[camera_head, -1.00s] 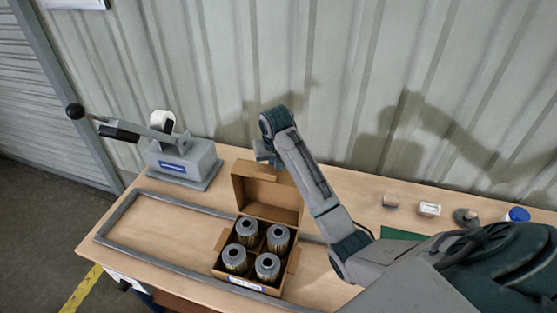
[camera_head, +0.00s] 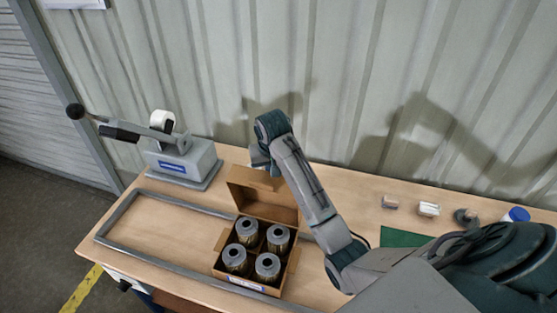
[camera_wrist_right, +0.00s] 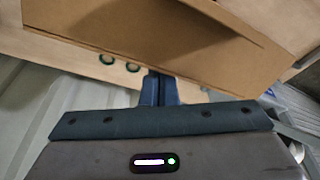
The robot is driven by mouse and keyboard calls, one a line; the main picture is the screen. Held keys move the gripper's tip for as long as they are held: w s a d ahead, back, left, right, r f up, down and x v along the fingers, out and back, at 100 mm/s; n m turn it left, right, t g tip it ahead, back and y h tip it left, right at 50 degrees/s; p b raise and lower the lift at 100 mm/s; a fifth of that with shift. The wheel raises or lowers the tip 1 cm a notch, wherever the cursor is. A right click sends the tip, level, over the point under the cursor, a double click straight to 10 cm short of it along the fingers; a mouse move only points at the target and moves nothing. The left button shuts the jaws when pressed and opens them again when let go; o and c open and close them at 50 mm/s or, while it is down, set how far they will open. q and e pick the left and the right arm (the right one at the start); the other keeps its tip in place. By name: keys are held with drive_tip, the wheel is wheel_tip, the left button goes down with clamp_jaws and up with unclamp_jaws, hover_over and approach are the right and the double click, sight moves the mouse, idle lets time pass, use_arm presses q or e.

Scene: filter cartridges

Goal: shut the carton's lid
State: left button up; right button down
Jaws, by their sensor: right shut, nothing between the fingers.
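The open brown carton (camera_head: 218,266) stands on the table with several grey filter cartridges (camera_head: 267,266) upright inside. Side flaps stick out at left and right. My right gripper (camera_head: 262,160) is behind the lid's upper edge, its fingers partly hidden. In the right wrist view the shut, empty fingers (camera_wrist_right: 160,88) point at the brown cardboard lid (camera_wrist_right: 150,40), touching or very close; I cannot tell which. My left gripper is out of view.
A grey sealing press (camera_head: 185,160) with a lever and white roll stands at the back left. A grey frame (camera_head: 120,215) lies on the table around the carton's place. Small items and a blue-capped jar (camera_head: 517,215) sit at the right. The ribbed wall is close behind.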

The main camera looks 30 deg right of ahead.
sight(266, 177)
drive_tip(key=shift+s+a+r, duration=0.15)
drive_tip(key=shift+s+a, duration=0.6)
drive_tip(key=shift+a, duration=0.25)
drive_tip(key=shift+s+a, duration=0.45)
idle(0.7)
